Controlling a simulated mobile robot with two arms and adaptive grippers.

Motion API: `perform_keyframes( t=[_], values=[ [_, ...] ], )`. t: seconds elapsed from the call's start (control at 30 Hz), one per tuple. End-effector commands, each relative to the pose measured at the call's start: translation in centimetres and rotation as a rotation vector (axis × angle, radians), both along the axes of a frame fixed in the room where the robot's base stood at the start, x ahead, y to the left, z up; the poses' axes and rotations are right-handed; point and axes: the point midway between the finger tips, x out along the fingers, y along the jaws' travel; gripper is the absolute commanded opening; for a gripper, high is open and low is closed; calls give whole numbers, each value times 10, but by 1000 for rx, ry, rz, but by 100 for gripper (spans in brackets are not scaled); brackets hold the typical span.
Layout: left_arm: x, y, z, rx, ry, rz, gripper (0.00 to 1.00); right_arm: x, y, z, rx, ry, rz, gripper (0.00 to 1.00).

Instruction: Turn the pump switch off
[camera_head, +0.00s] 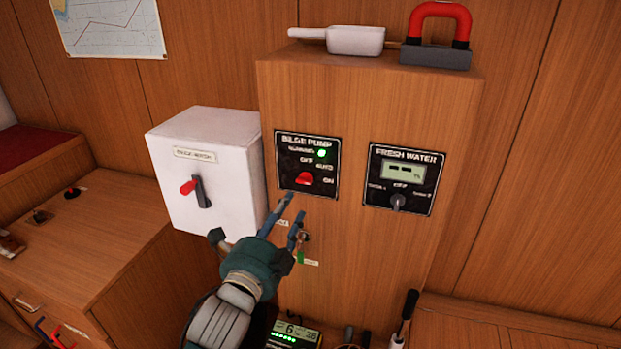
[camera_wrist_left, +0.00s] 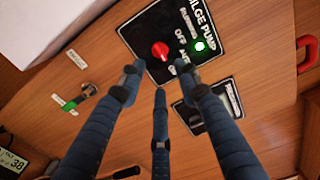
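The black bilge pump panel (camera_head: 292,151) is on the front of the wooden cabinet, with a red switch knob (camera_head: 304,179) low on it. A green running light (camera_head: 322,153) is lit. The marks OFF, AUTO and ON run around the knob's right side; its pointer seems turned toward ON, but this is hard to tell. My left gripper (camera_head: 282,214) is below the panel, its fingers spread and empty, pointing up at it. In the left wrist view the knob (camera_wrist_left: 160,50) is just beyond the fingertips (camera_wrist_left: 160,80), not visibly touched. My right gripper is not in view.
A white switch box (camera_head: 204,165) with a red-tipped lever projects left of the panel. The fresh water panel (camera_head: 402,180) is to its right. A white scoop (camera_head: 355,40) and red-shackled padlock (camera_head: 438,37) lie on top.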

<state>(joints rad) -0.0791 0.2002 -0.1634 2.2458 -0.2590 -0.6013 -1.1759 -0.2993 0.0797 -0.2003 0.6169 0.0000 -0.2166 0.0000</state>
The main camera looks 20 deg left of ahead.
Motion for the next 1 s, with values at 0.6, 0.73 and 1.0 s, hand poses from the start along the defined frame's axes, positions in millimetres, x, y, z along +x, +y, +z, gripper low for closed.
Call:
perform_keyframes(
  t=[0.6,0.73,1.0],
  values=[
    [96,-3,-1,-5,3,0,33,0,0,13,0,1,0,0],
    [100,-3,-2,-4,5,0,33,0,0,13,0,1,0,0],
    [100,-3,-3,-5,4,0,23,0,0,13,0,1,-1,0]
  ],
)
